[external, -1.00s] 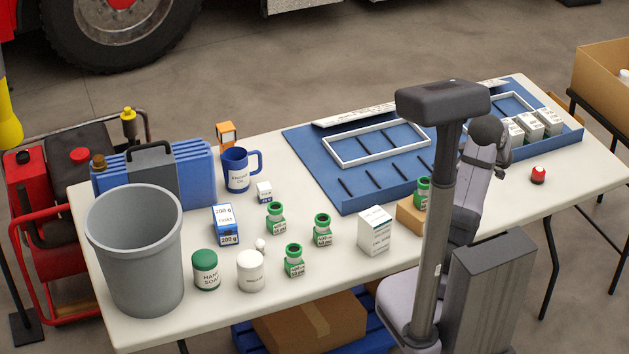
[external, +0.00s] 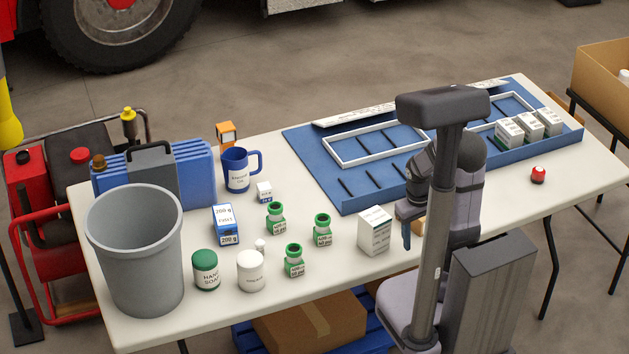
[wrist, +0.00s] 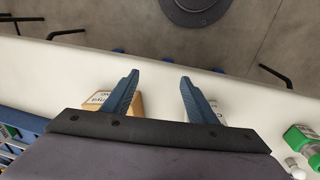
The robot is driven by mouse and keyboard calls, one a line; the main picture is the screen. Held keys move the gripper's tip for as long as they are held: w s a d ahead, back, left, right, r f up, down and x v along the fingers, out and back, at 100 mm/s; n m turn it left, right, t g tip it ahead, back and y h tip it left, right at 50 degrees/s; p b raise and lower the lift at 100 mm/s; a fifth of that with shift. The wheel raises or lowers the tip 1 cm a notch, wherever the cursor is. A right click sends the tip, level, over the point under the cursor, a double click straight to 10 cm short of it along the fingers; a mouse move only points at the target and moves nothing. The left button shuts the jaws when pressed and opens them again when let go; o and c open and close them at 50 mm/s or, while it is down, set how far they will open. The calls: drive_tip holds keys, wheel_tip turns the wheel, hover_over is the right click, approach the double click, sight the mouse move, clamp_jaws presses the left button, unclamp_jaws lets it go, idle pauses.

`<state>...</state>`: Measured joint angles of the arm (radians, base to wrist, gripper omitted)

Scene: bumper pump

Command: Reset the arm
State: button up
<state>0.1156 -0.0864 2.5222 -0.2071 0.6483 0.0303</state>
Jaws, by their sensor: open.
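My gripper (wrist: 159,78) is open in the wrist view, its two blue fingers apart with only bare white tabletop between them. In the external view my gripper (external: 406,233) hangs fingers down by the table's front edge, just right of a white carton (external: 375,231). My wrist and column hide part of it there. A small cardboard block (external: 418,226) shows only partly behind it. In the wrist view the labelled block (wrist: 97,102) sits behind the left finger and a white box (wrist: 216,108) behind the right finger.
Green-and-white bottles (external: 322,230), white jar (external: 251,270), green-lidded jar (external: 205,270), blue mug (external: 237,168) and grey bin (external: 134,250) stand left. A blue tray (external: 300,145) with white cartons (external: 530,125) lies behind. A red button (external: 538,175) is at right, with clear tabletop around it.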

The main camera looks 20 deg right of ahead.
drive_tip(key=s+a+y, duration=0.1)
drive_tip(key=s+a, duration=0.2)
drive_tip(key=a, duration=0.3)
wheel_tip(320, 180, up, 12)
drive_tip(key=p, duration=1.2)
drive_tip(key=shift+w+g, duration=0.3)
